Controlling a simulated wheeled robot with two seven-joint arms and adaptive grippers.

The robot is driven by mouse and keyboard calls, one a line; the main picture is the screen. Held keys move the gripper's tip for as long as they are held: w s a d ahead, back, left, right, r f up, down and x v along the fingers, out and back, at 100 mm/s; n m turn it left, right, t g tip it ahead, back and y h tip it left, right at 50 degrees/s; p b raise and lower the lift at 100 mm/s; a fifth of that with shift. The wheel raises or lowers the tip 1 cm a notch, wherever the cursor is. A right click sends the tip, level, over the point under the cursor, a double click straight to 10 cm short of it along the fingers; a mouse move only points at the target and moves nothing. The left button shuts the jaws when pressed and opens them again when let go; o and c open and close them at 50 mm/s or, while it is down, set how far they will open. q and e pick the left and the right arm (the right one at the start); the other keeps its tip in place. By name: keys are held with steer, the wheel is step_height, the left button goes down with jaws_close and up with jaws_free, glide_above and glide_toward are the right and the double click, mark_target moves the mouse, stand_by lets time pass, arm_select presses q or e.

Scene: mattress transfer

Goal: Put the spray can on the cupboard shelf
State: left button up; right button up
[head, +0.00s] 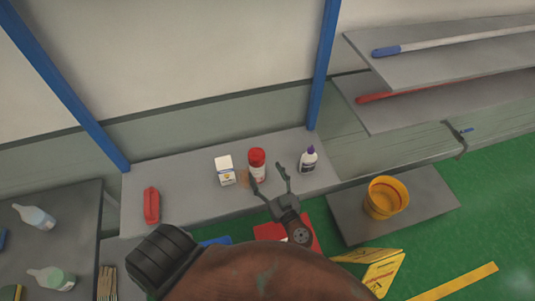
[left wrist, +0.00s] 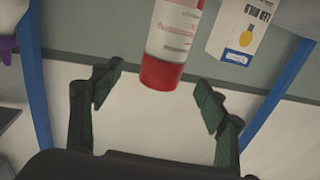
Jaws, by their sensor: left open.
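The spray can (head: 257,168), white with red print and a red cap, stands upright on a grey shelf board (head: 300,192) between two blue posts. My left gripper (head: 267,174) is open in front of it, its fingers pointing at it. In the left wrist view the can (left wrist: 178,30) appears upside down, in line with the gap between the open fingers (left wrist: 158,74); I see no grip on it. I cannot tell for certain which surface is the cupboard shelf; two grey shelves (head: 435,48) are at upper right. My right gripper is not in view.
A white carton (head: 225,171) stands close left of the can, also in the left wrist view (left wrist: 240,32). A white bottle with purple cap (head: 308,160) stands right. A yellow bucket (head: 385,198) stands at right.

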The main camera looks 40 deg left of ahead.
mark_target(261, 164)
arm_select(q)
steer(key=shift+w+a+r, duration=0.25)
steer(key=shift+w+r, duration=0.05)
steer(key=shift+w, duration=0.1)
steer(key=shift+a+r+p, duration=0.1)
steer(key=shift+a+p, duration=0.2)
steer(key=shift+a, duration=0.05)
steer(key=shift+p+x, duration=0.4)
steer(key=shift+x, duration=0.7)
steer(key=x, duration=0.2)
steer(key=p+x, duration=0.1)
steer(key=x, duration=0.1)
steer(key=shift+s+a, duration=0.15)
steer(key=shift+s, duration=0.1)
steer(key=shift+w, duration=0.1)
steer(key=shift+c, duration=0.7)
steer(key=c, duration=1.4)
jaws_close()
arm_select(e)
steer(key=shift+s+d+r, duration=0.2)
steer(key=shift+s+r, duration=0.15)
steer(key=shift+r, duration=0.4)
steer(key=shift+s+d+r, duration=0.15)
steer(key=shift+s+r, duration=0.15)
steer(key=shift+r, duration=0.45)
